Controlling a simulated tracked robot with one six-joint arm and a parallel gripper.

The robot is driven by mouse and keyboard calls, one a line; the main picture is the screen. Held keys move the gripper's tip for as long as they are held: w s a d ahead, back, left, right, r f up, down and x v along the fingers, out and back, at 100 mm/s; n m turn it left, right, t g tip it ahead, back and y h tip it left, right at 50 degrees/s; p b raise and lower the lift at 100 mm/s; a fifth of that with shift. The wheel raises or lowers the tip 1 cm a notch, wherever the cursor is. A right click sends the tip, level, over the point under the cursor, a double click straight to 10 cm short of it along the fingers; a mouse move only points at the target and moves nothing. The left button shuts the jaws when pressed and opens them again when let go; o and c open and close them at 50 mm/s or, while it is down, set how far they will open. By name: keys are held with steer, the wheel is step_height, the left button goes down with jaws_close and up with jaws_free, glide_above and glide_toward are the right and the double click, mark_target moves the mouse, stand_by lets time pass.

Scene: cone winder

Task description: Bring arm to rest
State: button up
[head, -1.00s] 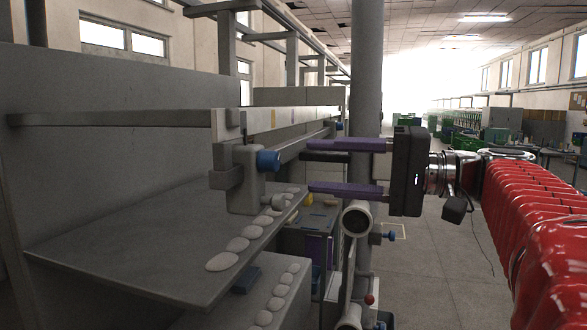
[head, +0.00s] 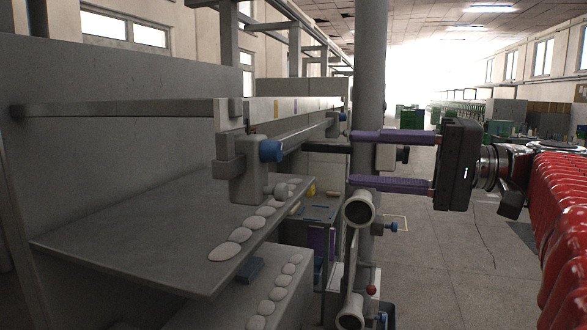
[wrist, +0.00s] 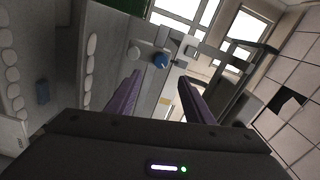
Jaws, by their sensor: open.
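My gripper (head: 352,160) is at the right of the grey winder in the head view. Its two purple fingers point left, one above the other, with a clear gap between them. It is open and nothing is held. A vertical grey pillar shows behind the fingers. In the wrist view the purple fingers (wrist: 158,88) are spread, with a blue knob (wrist: 161,61) showing beyond them. The same sort of blue knob (head: 271,150) sits on the grey bracket (head: 247,178) in the head view, left of the fingertips and apart from them.
The winder's grey shelf (head: 130,250) with several pale oval discs (head: 231,249) fills the left. A pale tube end (head: 358,208) stands just below the fingers. The grey pillar (head: 370,80) is close. Open floor (head: 450,260) lies to the right.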

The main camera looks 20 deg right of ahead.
steer(key=s+a+f+m+g+h, duration=0.1)
steer(key=a+f+g+h, duration=0.15)
steer(key=a+f, duration=0.6)
steer(key=a+f+g+h, duration=0.2)
steer(key=a+f+h, duration=0.25)
steer(key=f, duration=0.75)
steer(key=s+f+n+h, duration=0.3)
steer(key=s+f, duration=0.1)
steer(key=f, duration=0.4)
steer(key=s+d+f+n+h, duration=0.1)
steer(key=s+f+n+h, duration=0.2)
steer(key=f, duration=0.6)
steer(key=shift+s+f+h, duration=0.2)
steer(key=shift+s+h, duration=0.6)
